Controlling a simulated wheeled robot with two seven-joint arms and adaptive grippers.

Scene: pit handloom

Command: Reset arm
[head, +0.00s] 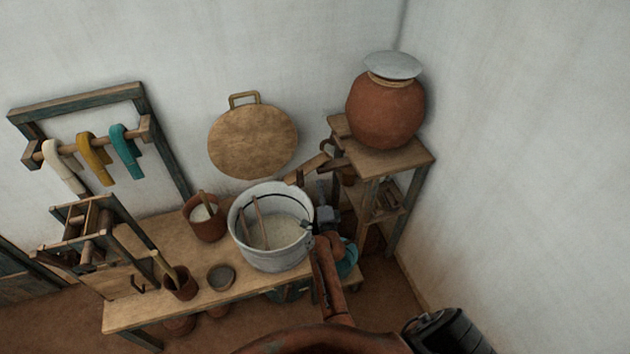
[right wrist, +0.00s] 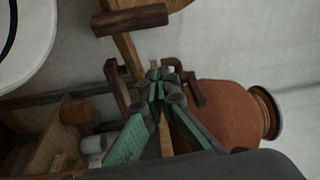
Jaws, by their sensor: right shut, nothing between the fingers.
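My right gripper (head: 308,224) is at the right rim of the big white pot (head: 276,262) in the head view, with my rust-brown arm reaching up to it from below. I cannot tell whether it touches the rim. In the right wrist view the fingers of the gripper (right wrist: 160,76) meet at their tips, with nothing held between them. My left gripper is not in view.
The pot holds pale liquid and sticks and stands on a wooden bench (head: 124,316), with a clay cup (head: 206,228) and small bowl (head: 221,277) nearby. A lidded clay jar (head: 385,112) sits on a stand (head: 411,156) close behind my gripper. The right wall is bare.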

